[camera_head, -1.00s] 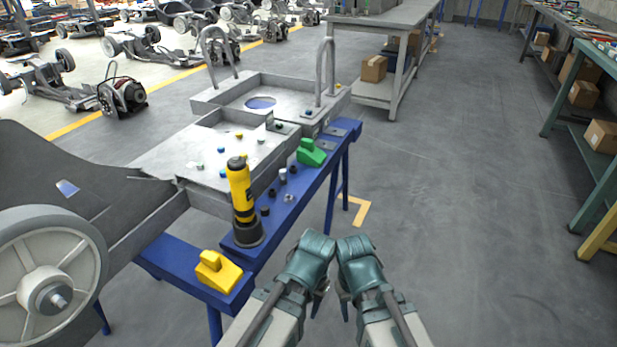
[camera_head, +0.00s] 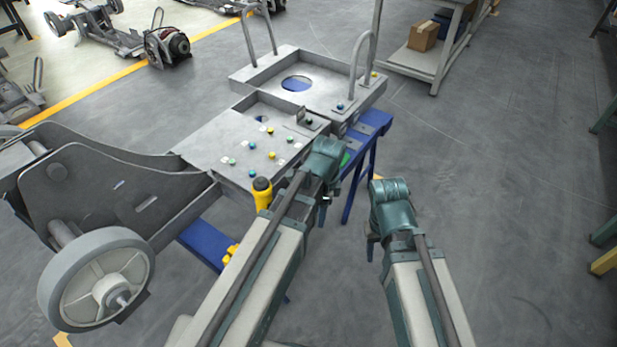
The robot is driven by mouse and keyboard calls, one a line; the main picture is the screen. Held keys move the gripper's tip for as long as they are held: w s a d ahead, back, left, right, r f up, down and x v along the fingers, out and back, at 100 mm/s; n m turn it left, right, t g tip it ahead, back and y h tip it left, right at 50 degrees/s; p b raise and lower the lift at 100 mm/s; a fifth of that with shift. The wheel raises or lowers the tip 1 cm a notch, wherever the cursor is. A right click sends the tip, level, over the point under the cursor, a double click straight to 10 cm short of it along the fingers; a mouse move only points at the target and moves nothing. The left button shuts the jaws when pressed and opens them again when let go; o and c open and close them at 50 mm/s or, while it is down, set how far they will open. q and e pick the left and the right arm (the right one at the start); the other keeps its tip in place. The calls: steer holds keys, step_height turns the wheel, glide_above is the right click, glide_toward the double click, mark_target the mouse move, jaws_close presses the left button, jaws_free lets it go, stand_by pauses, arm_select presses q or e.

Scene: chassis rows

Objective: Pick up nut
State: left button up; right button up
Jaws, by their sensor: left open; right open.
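No nut shows clearly now; the strip of blue bench (camera_head: 207,243) beside the chassis, where small dark and silver parts stood earlier, is mostly covered by my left arm. My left gripper (camera_head: 323,208) is open, over the bench beside the chassis plate's right edge. My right gripper (camera_head: 371,246) is open and empty over the floor, to the right of the bench. Several small coloured pieces, such as a yellow one (camera_head: 272,155), are on the grey chassis plate (camera_head: 215,138); I cannot tell what they are.
A yellow and black tool (camera_head: 262,190) stands by the plate, partly behind my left arm. A chassis wheel (camera_head: 75,282) is at lower left. Upright metal hoops (camera_head: 357,62) rise from the chassis. The floor (camera_head: 510,190) at right is clear.

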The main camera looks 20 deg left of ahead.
arm_select(q)
steer(key=w+a+r+m+p, duration=0.2)
steer(key=w+r+m+p, duration=0.15)
steer(key=r+p, duration=0.2)
steer(key=w+a+r+m+p, duration=0.25)
steer(key=r+m+p, duration=0.2)
steer(key=r, duration=0.25)
arm_select(e)
step_height(320, 180, up, 13)
arm_select(q)
steer(key=shift+n+h, duration=0.3)
steer(key=shift+n, duration=0.1)
steer(key=f+b, duration=0.8)
steer(key=shift+s+a+f+b, duration=0.2)
steer(key=shift+s+f+b, duration=0.15)
arm_select(e)
step_height(320, 180, down, 9)
steer(key=shift+f, duration=0.15)
arm_select(q)
step_height(320, 180, down, 5)
steer(key=b, duration=0.5)
steer(key=shift+w+f, duration=0.15)
arm_select(e)
step_height(320, 180, down, 5)
steer(key=shift+f, duration=0.1)
arm_select(q)
jaws_close()
